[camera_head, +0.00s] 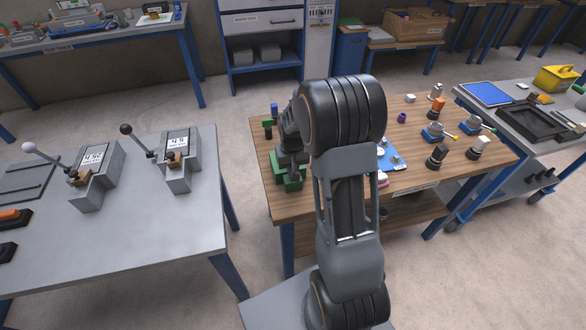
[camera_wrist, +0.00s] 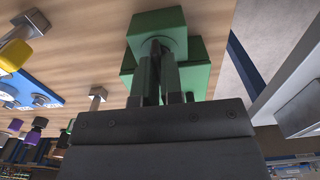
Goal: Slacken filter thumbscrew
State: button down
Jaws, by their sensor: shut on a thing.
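The green filter unit (camera_head: 292,181) stands at the left end of the wooden bench (camera_head: 420,178). It shows as green blocks (camera_wrist: 160,22) beyond the fingers in the wrist view. My gripper (camera_wrist: 157,48) reaches to the green block, its two fingers close together with a small grey part between their tips. This part looks like the thumbscrew, but the fingers hide most of it. In the head view my gripper (camera_head: 291,152) is a dark shape right over the green unit, and my arm hides part of the bench.
A blue plate with fittings (camera_head: 388,156) lies right of my arm. Several small knobbed devices, one with an orange top (camera_head: 439,104), stand further right. A grey table with two lever devices (camera_head: 180,162) is on the left. A floor gap separates it from the bench.

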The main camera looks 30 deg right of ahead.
dwell(0.3)
jog(key=n, duration=0.4)
jog(key=shift+b, duration=0.4)
jog(key=n, duration=0.4)
jog(key=shift+n+b, duration=0.3)
jog(key=shift+n, duration=0.1)
jog(key=n, duration=0.4)
jog(key=shift+n+b, duration=0.4)
jog(key=shift+n, duration=2.1)
jog(key=c, duration=1.3)
grip_release()
jog(key=shift+o, duration=0.2)
jog(key=shift+r, duration=0.15)
